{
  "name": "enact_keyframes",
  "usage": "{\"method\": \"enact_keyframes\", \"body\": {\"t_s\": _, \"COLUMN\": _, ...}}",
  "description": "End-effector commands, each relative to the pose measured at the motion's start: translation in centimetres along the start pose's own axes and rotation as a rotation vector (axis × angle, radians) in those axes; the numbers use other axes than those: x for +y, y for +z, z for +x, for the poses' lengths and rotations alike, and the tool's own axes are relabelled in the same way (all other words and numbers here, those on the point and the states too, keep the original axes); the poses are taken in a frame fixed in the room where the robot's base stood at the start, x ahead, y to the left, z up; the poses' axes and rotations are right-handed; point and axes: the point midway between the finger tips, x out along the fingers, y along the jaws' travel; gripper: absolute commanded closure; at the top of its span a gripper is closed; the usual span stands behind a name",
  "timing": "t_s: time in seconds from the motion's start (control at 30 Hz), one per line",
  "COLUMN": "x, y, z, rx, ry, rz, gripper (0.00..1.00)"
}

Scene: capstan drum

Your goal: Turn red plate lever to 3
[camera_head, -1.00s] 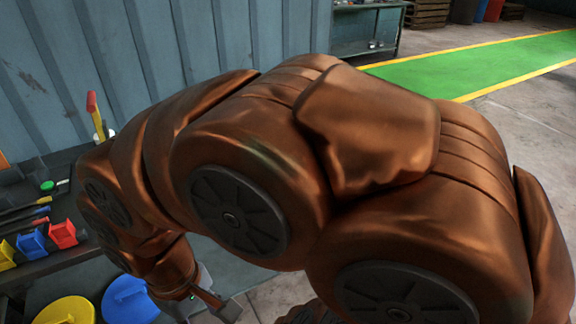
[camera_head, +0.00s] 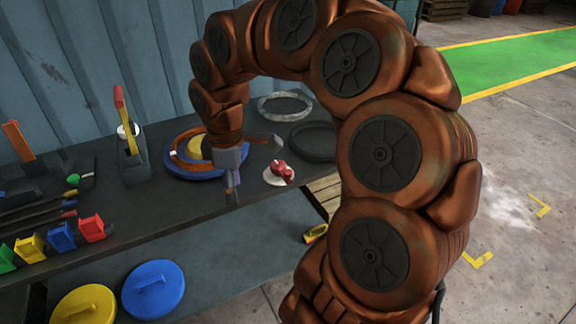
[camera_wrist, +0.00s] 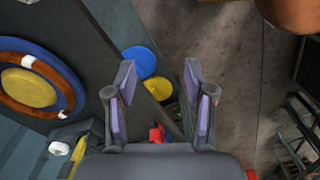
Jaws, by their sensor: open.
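A red lever (camera_head: 283,169) sits on a small pale round plate (camera_head: 277,181) near the front right edge of the dark bench in the head view. I see no contact with the lever. In the wrist view my gripper (camera_wrist: 158,72) also shows open, with a gap between the fingers. A small red thing (camera_wrist: 157,133) shows between the finger bases there; I cannot tell whether it is the lever. Any numbers on the plate are too small to read.
A blue and orange ring with a yellow centre (camera_head: 180,165) lies behind my gripper. Grey rings (camera_head: 285,97) lie behind the red lever. An upright red-and-yellow handle (camera_head: 120,100) stands left. Blue (camera_head: 153,306) and yellow (camera_head: 85,313) lids rest on the lower shelf.

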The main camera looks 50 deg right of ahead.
Motion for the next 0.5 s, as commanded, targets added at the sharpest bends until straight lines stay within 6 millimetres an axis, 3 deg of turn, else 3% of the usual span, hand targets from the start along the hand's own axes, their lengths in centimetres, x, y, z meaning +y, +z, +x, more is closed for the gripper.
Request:
{"method": "enact_keyframes", "body": {"t_s": 0.1, "x": 5.6, "y": 1.6, "z": -0.1, "rx": 0.018, "ry": 0.012, "rz": -0.092, "gripper": 0.46}}
{"method": "enact_keyframes", "body": {"t_s": 0.3, "x": 13.4, "y": 6.7, "z": 1.2, "rx": 0.011, "ry": 0.029, "rz": -0.21, "gripper": 0.46}}
{"method": "enact_keyframes", "body": {"t_s": 0.5, "x": 17.2, "y": 11.4, "z": 2.9, "rx": -0.011, "ry": 0.025, "rz": -0.269, "gripper": 0.46}}
